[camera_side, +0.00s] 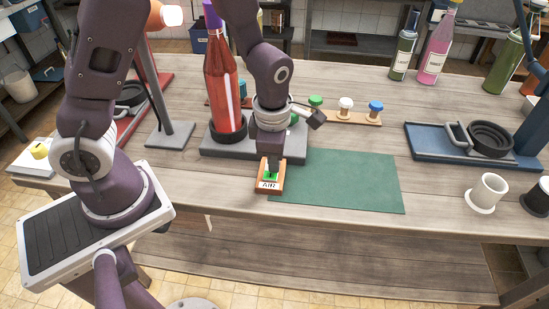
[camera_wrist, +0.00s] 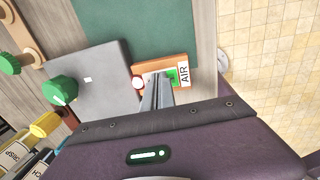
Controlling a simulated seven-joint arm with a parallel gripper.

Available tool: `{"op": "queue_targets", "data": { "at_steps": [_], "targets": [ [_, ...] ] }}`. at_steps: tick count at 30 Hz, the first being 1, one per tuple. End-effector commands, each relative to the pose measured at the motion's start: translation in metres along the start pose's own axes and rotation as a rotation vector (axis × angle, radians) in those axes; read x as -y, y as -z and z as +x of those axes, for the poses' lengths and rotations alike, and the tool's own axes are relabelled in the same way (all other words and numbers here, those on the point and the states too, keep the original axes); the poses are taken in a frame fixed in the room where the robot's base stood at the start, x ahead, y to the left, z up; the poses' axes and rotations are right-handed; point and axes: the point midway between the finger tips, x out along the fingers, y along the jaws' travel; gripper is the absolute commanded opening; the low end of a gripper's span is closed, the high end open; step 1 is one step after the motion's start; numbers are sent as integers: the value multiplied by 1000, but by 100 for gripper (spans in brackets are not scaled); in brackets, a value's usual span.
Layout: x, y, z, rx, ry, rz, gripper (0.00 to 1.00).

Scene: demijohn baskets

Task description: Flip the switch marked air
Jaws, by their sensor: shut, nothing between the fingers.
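The switch marked AIR is a small orange-brown box (camera_side: 262,187) with a white AIR label at the front edge of the table. Its top shows a bright green patch. In the wrist view the box (camera_wrist: 176,60) carries the AIR label on its right and the green patch in the middle. My gripper (camera_side: 272,171) points down over the box, shut and empty. In the wrist view its fingertips (camera_wrist: 158,78) are beside the green patch and cover part of the box top. The switch lever is hidden or too small to make out, and I cannot tell whether the fingers touch it.
A grey base (camera_side: 213,143) with a tall red bottle (camera_side: 221,90) stands behind the switch. A green mat (camera_side: 345,181) lies to the right. Farther back is a board with green, white and blue knobs (camera_side: 345,116). A blue stand (camera_side: 431,144) and a white cup (camera_side: 487,191) are at right.

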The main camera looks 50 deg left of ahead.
Motion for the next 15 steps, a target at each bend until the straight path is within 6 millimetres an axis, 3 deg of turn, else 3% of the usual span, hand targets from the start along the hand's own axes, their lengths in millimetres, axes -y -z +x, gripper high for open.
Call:
{"op": "queue_targets", "data": {
  "at_steps": [5, 15],
  "targets": [
    [-1, -1, -7, 3, -3, 0, 0],
    [0, -2, -85, 8, -3, 3, 0]
  ]
}}
